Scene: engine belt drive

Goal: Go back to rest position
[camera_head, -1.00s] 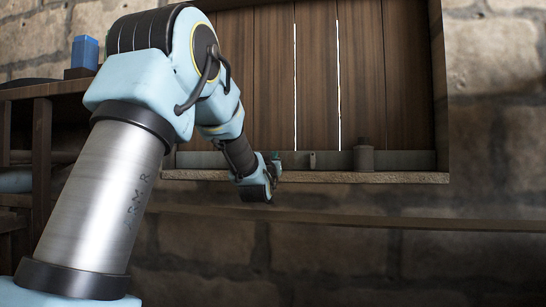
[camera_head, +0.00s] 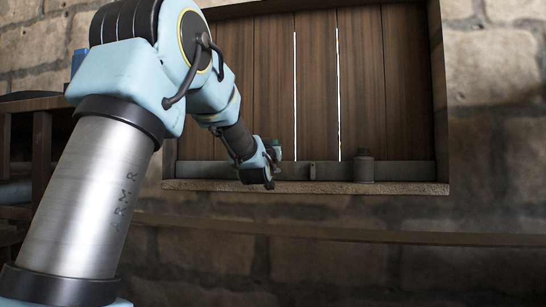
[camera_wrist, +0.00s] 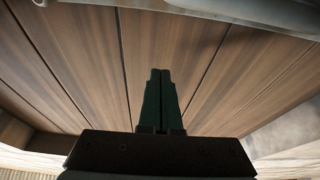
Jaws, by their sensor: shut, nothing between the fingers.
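My gripper shows in the wrist view (camera_wrist: 160,78) as two dark green fingers side by side, shut with nothing between them. Behind it are brown wooden boards. In the head view my gripper (camera_head: 275,150) is small and partly hidden by my wrist. It is just in front of the lower left part of the wooden shutter (camera_head: 270,70), above the stone sill (camera_head: 310,187). My blue-grey arm reaches up and then down towards the sill from the left.
A grey-brown cylinder (camera_head: 364,167) stands on the sill to the right. A dark wooden shelf (camera_head: 40,104) with a blue object (camera_head: 79,59) is at the left, partly behind my arm. A horizontal ledge (camera_head: 380,235) runs below the sill. The space right of my arm looks clear.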

